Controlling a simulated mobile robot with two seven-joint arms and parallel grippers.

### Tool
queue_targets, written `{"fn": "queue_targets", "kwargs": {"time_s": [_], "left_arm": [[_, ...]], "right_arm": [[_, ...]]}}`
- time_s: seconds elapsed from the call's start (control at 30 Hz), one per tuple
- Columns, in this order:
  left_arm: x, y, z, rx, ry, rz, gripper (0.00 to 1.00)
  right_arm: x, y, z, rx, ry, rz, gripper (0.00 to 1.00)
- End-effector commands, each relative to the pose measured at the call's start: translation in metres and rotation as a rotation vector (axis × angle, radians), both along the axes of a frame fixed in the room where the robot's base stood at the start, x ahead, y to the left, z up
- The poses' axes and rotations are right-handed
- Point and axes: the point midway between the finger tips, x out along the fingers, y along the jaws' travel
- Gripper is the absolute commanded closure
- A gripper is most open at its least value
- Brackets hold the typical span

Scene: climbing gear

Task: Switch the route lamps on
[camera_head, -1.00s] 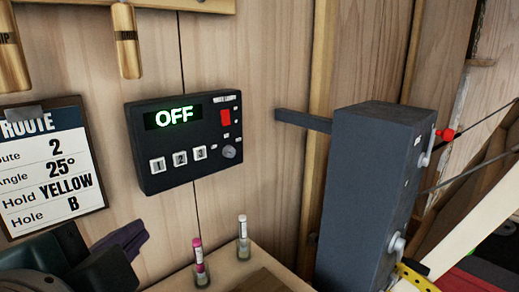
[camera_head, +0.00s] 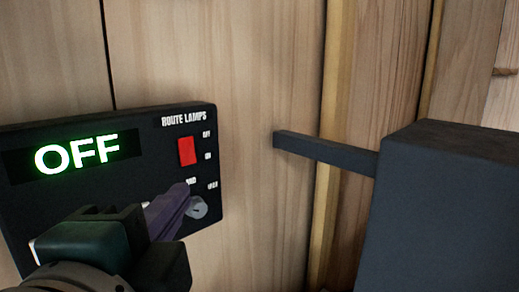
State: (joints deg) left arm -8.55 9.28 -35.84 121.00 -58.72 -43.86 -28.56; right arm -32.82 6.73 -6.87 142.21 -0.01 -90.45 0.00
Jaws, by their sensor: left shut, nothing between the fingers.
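The black route lamps panel (camera_head: 211,130) is on the wooden wall at the left. Its green display (camera_head: 77,154) reads OFF. A red rocker switch (camera_head: 187,151) sits at its right side, under the "ROUTE LAMPS" label. A grey round knob (camera_head: 197,208) is below the switch. My left gripper (camera_head: 180,196) is shut and empty, in front of the panel's lower right part. Its purple fingers point up and right, with the tips just below the red switch and beside the knob. I cannot tell whether they touch the panel. My right gripper is not in view.
A dark grey box (camera_head: 445,215) stands at the right, with a dark bar (camera_head: 322,149) reaching left from it. A wooden post (camera_head: 328,190) runs up the wall behind the bar. Bare wall lies between panel and bar.

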Motion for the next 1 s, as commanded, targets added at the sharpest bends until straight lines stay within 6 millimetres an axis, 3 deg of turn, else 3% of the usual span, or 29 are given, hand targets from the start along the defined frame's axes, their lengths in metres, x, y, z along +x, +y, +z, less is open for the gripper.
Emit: {"fn": "queue_targets", "kwargs": {"time_s": [0.47,0.67,1.0], "left_arm": [[0.005,0.0,-0.001,0.0,0.0,0.0,1.0],[0.036,0.0,-0.004,0.001,-0.004,0.001,1.0],[0.106,0.004,-0.011,0.002,-0.002,0.003,1.0]], "right_arm": [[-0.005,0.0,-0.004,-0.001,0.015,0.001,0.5],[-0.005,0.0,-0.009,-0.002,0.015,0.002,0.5],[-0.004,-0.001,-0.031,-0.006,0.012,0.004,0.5]]}}
